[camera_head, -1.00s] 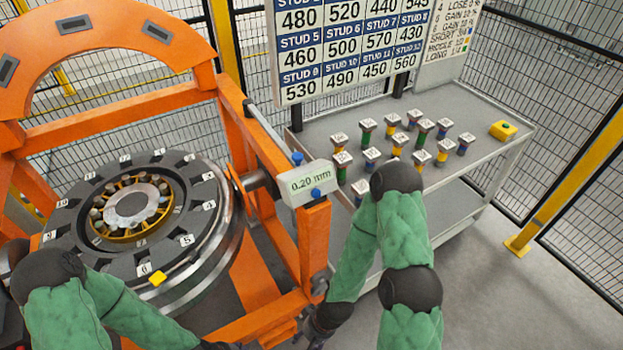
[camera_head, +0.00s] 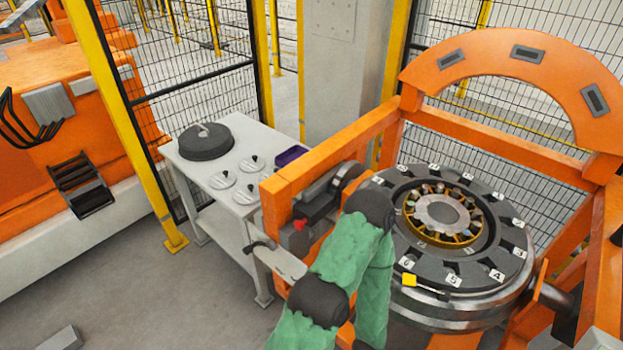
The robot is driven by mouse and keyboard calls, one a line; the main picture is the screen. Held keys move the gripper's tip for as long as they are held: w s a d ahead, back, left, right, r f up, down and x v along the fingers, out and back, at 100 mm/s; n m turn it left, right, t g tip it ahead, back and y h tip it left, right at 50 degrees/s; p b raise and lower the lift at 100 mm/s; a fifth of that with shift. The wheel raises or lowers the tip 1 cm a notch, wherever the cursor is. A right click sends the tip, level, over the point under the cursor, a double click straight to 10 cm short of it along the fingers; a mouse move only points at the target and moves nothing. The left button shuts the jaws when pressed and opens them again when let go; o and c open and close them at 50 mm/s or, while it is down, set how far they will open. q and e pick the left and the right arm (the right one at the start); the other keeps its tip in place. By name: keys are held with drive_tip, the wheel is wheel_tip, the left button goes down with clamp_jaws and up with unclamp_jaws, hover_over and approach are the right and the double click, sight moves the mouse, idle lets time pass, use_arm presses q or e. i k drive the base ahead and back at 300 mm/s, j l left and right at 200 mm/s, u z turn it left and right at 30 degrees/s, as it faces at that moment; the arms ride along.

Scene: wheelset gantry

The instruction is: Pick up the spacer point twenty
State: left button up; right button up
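No readable spacer label shows, so I cannot tell which thing is the spacer point twenty. Several pale round discs with dark knobs, perhaps spacers, lie on a small white table (camera_head: 186,171) left of the gantry. One disc (camera_head: 223,181) is nearest the left, and another (camera_head: 246,194) is nearest the front. A green-sleeved arm of mine crosses the gantry's left side in front of the wheelset.
A dark round weight (camera_head: 205,142) and a purple tray (camera_head: 291,156) also stand on the table. The orange gantry frame (camera_head: 283,190) with the wheelset (camera_head: 465,275) borders it on the right. A yellow post (camera_head: 130,140) stands behind left.

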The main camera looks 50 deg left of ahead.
sight(248, 195)
drive_tip(key=j+u, duration=0.15)
drive_tip(key=u, duration=1.4)
drive_tip(key=j+u, duration=0.1)
drive_tip(key=j, duration=0.3)
drive_tip(key=i+j+u, duration=0.1)
drive_tip(key=j, duration=0.3)
drive_tip(key=i+j+u, duration=0.1)
drive_tip(key=j, duration=0.3)
